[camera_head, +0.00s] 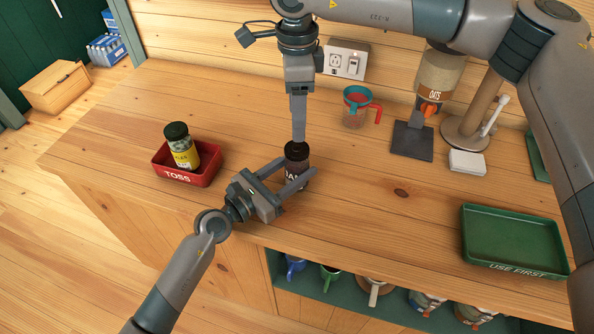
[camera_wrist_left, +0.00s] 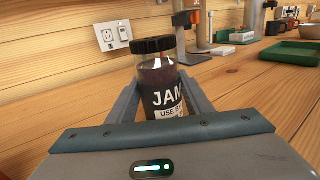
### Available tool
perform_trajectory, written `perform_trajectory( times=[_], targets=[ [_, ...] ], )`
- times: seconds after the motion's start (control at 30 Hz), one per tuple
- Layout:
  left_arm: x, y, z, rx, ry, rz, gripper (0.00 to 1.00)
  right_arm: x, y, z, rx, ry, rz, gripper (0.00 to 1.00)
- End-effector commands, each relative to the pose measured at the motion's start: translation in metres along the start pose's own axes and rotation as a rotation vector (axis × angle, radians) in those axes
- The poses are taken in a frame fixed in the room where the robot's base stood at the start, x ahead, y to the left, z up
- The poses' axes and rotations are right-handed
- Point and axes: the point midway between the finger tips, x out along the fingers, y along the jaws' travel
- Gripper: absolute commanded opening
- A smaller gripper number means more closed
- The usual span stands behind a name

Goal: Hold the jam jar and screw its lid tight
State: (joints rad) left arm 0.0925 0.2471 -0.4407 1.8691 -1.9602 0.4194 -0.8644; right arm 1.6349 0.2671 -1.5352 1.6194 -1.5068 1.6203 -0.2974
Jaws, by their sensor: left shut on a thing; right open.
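The jam jar (camera_head: 298,172) is dark, with a black lid (camera_head: 297,150), and stands upright near the counter's front edge. My left gripper (camera_head: 296,178) is shut around the jar's body from the front left. In the left wrist view the jar (camera_wrist_left: 164,88) shows its "JAM" label between my fingers, and the black lid (camera_wrist_left: 153,44) sits level on its mouth. My right gripper (camera_head: 298,138) is open and points down, its fingers seen edge-on, with the tips at the lid's far edge in the head view. I cannot tell whether they touch the lid.
A measuring cup (camera_head: 355,108), an oats dispenser (camera_head: 437,76) and a white box (camera_head: 467,163) stand behind right. A green "USE FIRST" tray (camera_head: 515,238) is at right; the counter between is clear.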

Motion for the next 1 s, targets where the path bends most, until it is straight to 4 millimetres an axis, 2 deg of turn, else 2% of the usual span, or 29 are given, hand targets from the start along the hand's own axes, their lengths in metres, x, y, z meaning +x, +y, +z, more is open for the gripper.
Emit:
perform_trajectory(
  times=[0.37,1.0],
  targets=[
    [0.000,0.000,0.000,0.000,0.000,0.000,0.00,0.007,0.000,0.000,0.002,0.000,0.002,0.59],
    [0.000,0.000,0.000,0.000,0.000,0.000,0.00,0.075,0.000,0.000,0.003,0.000,0.001,0.59]
  ],
)
